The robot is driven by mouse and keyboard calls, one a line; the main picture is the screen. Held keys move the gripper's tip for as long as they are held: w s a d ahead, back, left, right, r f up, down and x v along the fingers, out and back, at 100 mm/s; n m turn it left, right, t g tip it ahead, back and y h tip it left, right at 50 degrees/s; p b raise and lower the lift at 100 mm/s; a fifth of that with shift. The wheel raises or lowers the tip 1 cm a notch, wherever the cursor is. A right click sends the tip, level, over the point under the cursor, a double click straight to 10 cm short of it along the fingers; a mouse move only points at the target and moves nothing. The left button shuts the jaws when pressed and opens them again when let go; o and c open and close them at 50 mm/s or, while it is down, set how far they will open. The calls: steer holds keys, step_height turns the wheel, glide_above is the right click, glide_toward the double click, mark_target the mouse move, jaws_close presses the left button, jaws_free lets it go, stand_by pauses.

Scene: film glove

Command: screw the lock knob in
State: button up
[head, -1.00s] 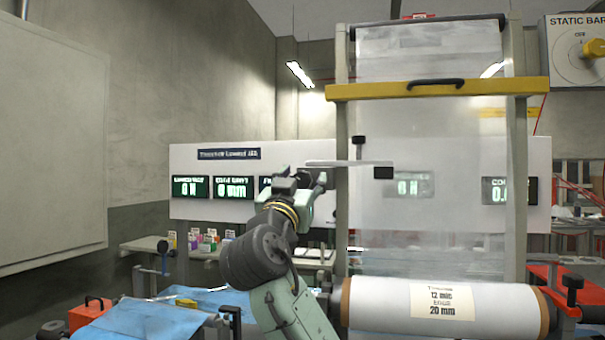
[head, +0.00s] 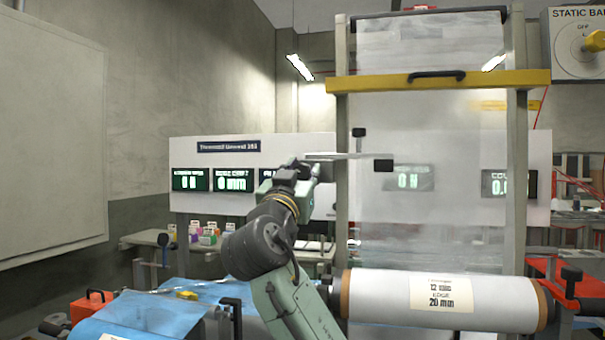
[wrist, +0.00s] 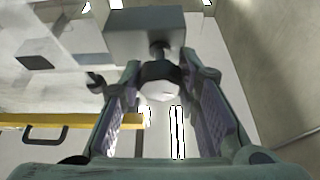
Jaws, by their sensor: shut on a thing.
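The lock knob (wrist: 160,80), dark with a pale end face, sits between my fingertips in the wrist view. A thin stem runs from it to a grey block (wrist: 148,32). My gripper (wrist: 168,76) is shut on the knob, one finger on each side. In the head view my gripper (head: 310,170) is at the left end of a thin pale bar (head: 345,156) beside the film frame. The knob is hidden there by my gripper. I cannot tell how deep its stem sits in the block.
A clear film sheet (head: 430,130) hangs behind the bar, with a yellow crossbar (head: 440,84) above and a white film roll (head: 385,296) below. A black upright knob (head: 358,132) and black block (head: 383,166) are on the bar.

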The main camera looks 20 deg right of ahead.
steer(key=shift+c, duration=0.5)
steer(key=shift+f+m+b, duration=0.15)
steer(key=shift+m+b, duration=0.15)
steer(key=shift+m, duration=0.2)
steer(key=shift+a+m+g+h+b, duration=0.1)
steer(key=shift+m+g+h+b, duration=0.4)
steer(key=shift+m, duration=0.4)
steer(key=m+g, duration=0.1)
steer(key=m, duration=0.1)
steer(key=m+g+h, duration=0.1)
steer(key=m, duration=0.1)
steer(key=shift+w+m+h, duration=0.1)
steer(key=shift+m+h, duration=0.2)
steer(key=shift+m, duration=0.1)
steer(key=m+g, duration=0.1)
steer(key=m, duration=0.1)
steer(key=m+g+h, duration=0.1)
steer(key=m, duration=0.1)
steer(key=shift+r+m+p, duration=0.2)
steer(key=shift+m+p, duration=0.2)
steer(key=shift+m+g+p, duration=0.7)
steer(key=shift+m+g, duration=0.1)
steer(key=shift+m, duration=1.1)
steer(key=shift+f+m, duration=0.1)
steer(key=shift+m, duration=0.2)
